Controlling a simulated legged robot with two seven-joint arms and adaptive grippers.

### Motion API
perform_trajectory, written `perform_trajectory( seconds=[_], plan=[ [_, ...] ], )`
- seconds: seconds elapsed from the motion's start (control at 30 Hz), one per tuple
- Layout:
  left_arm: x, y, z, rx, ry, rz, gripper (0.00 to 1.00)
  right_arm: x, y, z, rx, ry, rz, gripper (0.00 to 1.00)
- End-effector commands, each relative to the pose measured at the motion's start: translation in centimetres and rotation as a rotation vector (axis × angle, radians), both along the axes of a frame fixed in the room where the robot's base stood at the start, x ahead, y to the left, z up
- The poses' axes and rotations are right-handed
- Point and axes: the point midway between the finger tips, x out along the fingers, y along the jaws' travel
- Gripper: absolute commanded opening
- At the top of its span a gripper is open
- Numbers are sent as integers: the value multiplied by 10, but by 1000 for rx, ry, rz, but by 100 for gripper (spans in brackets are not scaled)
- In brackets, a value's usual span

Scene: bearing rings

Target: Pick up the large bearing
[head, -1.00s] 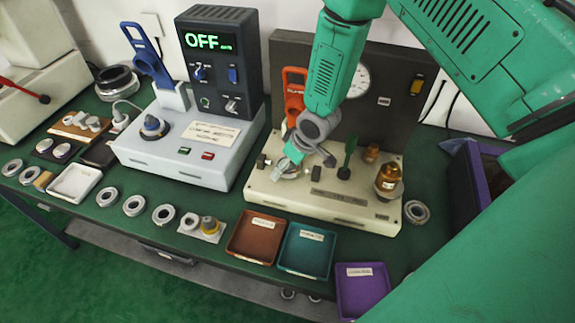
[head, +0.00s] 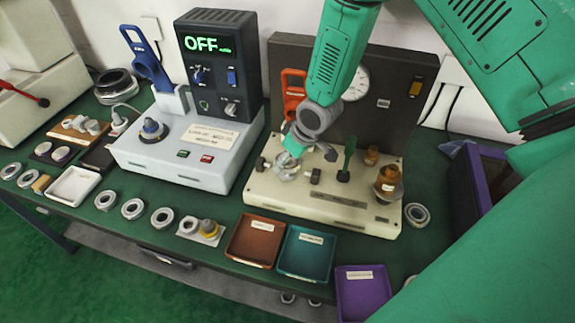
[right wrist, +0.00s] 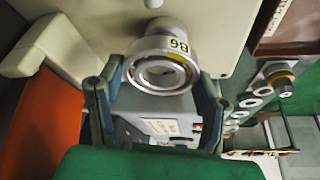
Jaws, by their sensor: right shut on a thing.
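My right gripper (head: 293,160) reaches down to the left end of the cream test base, and in the right wrist view its two fingers (right wrist: 160,84) stand either side of a silver bearing ring (right wrist: 145,47). My left gripper is not in view.
A grey control box (head: 175,165) reading OFF stands left of the cream base (head: 320,205). Brown (head: 254,240), teal (head: 306,252) and purple (head: 362,295) trays line the front. Several small rings lie along the front edge. An orange lever (head: 293,85) stands behind my gripper.

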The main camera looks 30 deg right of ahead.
Motion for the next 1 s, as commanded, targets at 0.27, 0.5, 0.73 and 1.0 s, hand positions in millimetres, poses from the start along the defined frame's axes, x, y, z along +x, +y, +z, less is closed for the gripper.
perform_trajectory(
  seconds=[0.27, 0.5, 0.73, 1.0],
  plan=[
    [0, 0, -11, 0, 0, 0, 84, -51, -17, 4, 1, 3, -2, 11],
    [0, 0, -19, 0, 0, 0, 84, -106, -34, 4, 1, 2, -4, 11],
    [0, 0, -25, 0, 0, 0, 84, -148, -48, 5, 2, 1, -2, 11],
    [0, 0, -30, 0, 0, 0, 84, -170, -54, 5, 0, 1, -105, 11]
  ],
)
